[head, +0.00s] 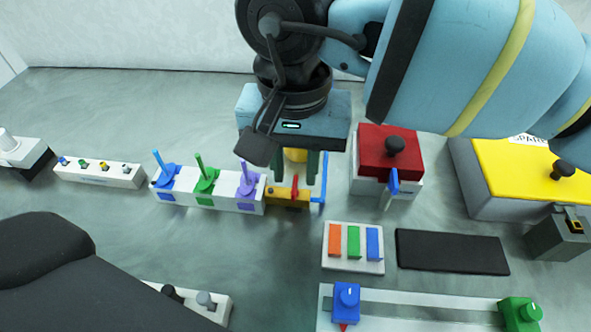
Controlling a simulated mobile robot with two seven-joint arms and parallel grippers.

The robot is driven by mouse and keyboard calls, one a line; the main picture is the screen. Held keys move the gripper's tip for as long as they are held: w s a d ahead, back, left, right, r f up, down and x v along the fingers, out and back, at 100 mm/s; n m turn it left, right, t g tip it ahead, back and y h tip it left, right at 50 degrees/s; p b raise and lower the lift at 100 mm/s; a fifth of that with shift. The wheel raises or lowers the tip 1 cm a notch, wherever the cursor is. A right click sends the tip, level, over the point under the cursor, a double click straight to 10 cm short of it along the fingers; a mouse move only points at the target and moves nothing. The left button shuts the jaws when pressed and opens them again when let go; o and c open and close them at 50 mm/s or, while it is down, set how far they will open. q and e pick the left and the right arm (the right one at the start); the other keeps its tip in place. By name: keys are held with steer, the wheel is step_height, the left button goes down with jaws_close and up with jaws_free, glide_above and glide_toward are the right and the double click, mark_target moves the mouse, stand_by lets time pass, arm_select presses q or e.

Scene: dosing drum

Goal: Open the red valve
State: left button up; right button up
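The red valve shows as a small upright red handle (295,188) on a yellow body (282,201), at the middle of the head view. A thin blue pipe (323,182) stands at its right side. My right gripper (295,170) points down over the valve. Its two dark fingers are apart, with the red handle just below and between them in the picture. I cannot tell whether they touch it. A yellow rounded part (295,154) shows between the fingers, partly hidden by the gripper. My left gripper is not in view.
A white block with blue, green and purple levers (205,185) stands close left. A red-topped box (372,160) with a black knob stands close right. Orange, green and blue bars on a pad (353,264) and a black mat (450,252) lie in front. A yellow-lidded box (515,170) is far right.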

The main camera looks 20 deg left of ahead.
steer(key=shift+f, duration=0.85)
steer(key=shift+c, duration=0.2)
jaws_close()
